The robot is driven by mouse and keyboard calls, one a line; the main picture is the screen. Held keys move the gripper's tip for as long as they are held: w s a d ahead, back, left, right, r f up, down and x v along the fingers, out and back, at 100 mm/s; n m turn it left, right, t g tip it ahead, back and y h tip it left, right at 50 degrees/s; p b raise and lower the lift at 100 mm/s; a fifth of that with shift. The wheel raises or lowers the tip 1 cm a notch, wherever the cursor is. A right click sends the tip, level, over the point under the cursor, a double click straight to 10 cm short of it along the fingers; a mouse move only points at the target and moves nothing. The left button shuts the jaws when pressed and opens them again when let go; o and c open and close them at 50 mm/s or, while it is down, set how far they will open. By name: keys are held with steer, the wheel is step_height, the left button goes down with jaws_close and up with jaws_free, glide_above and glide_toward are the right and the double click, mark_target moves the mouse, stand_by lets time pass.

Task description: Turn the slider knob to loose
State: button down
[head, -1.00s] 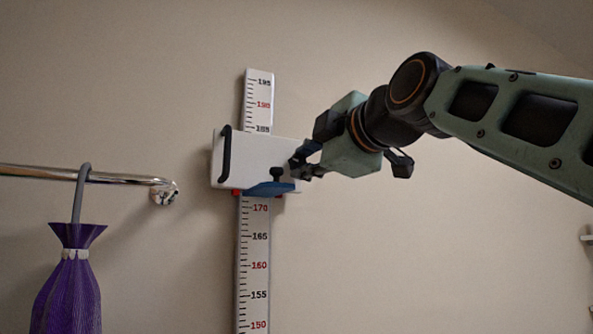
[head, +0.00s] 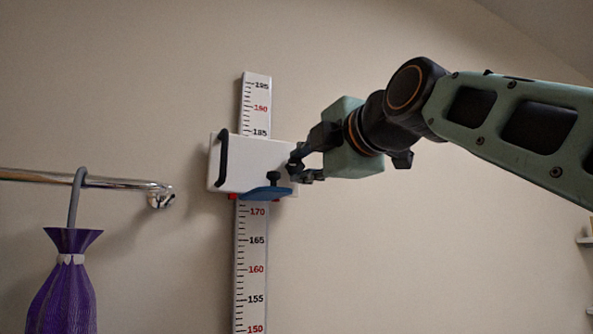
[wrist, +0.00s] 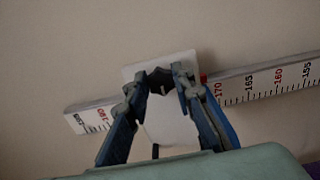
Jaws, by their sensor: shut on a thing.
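The white slider block (head: 235,165) sits on the wall-mounted height scale (head: 251,270), a little above the 170 mark. In the wrist view my gripper (wrist: 160,78) has both fingertips meeting around this dark slider knob over the white block (wrist: 170,128). The fingers hide most of the knob, so its setting cannot be read.
A chrome rail (head: 90,178) is fixed to the wall at left. A purple closed umbrella-like item (head: 63,285) hangs from it by a grey hook. The wall right of the scale, below my arm, is clear. Shelf edges show at far right.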

steer(key=c, duration=1.7)
jaws_free()
steer(key=shift+o, duration=0.2)
steer(key=shift+s, duration=0.1)
steer(key=v, duration=1.2)
